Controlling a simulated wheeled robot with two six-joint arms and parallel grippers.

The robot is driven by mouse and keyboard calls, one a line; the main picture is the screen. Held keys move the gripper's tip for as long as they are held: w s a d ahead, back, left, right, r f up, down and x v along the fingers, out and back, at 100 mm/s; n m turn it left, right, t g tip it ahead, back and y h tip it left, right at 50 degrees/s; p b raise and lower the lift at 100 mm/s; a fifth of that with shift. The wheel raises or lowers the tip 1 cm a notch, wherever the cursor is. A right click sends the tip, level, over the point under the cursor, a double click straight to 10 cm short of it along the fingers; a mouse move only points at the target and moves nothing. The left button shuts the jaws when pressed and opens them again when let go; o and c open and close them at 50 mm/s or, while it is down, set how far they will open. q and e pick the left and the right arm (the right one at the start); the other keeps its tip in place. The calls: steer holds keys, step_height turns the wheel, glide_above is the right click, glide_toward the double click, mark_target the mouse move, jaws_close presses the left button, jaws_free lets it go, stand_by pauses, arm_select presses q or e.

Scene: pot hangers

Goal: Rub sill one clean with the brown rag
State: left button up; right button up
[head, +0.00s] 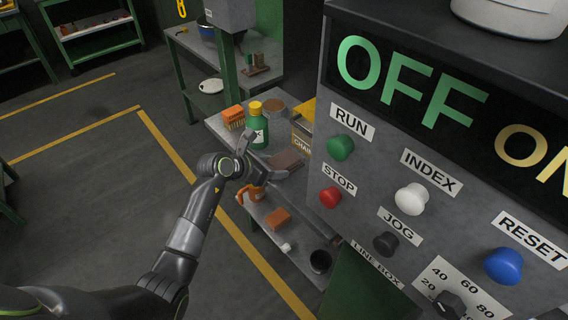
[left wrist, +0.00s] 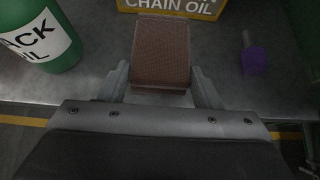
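A brown folded rag (head: 287,160), which looks like a flat block, lies on the grey bench top (head: 302,183). It also shows in the left wrist view (left wrist: 160,50), just in front of the yellow chain oil tin. My left gripper (head: 262,158) is at the rag. In the left wrist view its fingers (left wrist: 158,76) are spread, one on each side of the rag's near end, with a narrow gap visible at the left finger. No label reading sill one shows, so I cannot tell which surface it is. My right gripper is out of view.
A green oil bottle (head: 258,131) and the chain oil tin (head: 303,128) stand close by. An orange block (head: 278,219), a white piece (head: 287,247) and a dark cup (head: 320,261) are nearer. A purple object (left wrist: 254,60) lies right of the rag. The control panel (head: 455,140) fills the right.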

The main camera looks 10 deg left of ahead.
arm_select(q)
steer(key=shift+c, duration=1.4)
steer(key=shift+r+p, duration=2.2)
steer(key=shift+r, duration=0.35)
steer(key=s+a+r+p, duration=0.1)
steer(key=s+a+p, duration=0.1)
steer(key=s, duration=0.1)
steer(key=s+a+r+p, duration=0.1)
steer(key=s+a, duration=0.2)
steer(key=s+a+r+p, duration=0.1)
steer(key=s+a+p, duration=0.1)
steer(key=s, duration=0.1)
steer(key=shift+s+a+p, duration=0.25)
steer(key=shift+p, duration=0.05)
